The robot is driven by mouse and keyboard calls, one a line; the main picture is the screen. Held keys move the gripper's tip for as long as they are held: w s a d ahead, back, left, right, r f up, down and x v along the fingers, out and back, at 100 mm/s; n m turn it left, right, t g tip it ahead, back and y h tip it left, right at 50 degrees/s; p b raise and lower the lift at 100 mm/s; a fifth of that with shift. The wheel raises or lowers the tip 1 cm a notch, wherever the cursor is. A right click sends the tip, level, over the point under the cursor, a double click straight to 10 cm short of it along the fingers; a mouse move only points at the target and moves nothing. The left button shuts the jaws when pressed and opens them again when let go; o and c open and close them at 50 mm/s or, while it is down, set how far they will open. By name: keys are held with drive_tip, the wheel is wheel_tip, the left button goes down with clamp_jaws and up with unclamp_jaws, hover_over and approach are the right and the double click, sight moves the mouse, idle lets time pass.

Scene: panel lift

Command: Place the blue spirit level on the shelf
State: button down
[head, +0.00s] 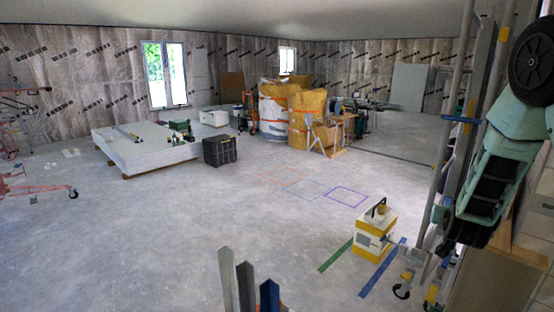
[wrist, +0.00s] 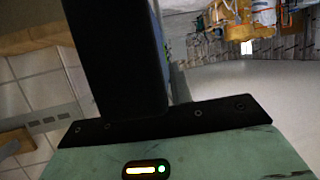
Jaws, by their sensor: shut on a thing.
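My gripper (wrist: 125,60) shows in the wrist view as a dark finger rising from the green wrist. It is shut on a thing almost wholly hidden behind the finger. A narrow blue strip along the finger's right edge looks like the blue spirit level (wrist: 160,42). In the head view my green arm hangs at the right edge beside tall grey posts, and the fingertips cannot be made out there. A blue upright bar (head: 269,295) stands beside grey bars at the bottom middle; I cannot tell what it is. No shelf can be made out clearly.
A yellow and white case (head: 374,232) stands on the floor between green tape (head: 335,255) and blue tape (head: 382,268). A wheeled grey post stand (head: 447,150) is close to my arm. A panel stack (head: 145,150) and black crate (head: 219,151) stand farther off.

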drive_tip(key=s+a+f+n+t+y, duration=0.1)
drive_tip(key=s+a+f+n+y, duration=0.2)
drive_tip(key=a+f, duration=0.5)
drive_tip(key=s+a+f+n+t+y, duration=0.1)
drive_tip(key=s+a+f+n+y, duration=0.3)
drive_tip(key=a+f, duration=0.4)
drive_tip(key=a, duration=0.3)
drive_tip(key=shift+a+y, duration=0.3)
drive_tip(key=shift+y, duration=0.1)
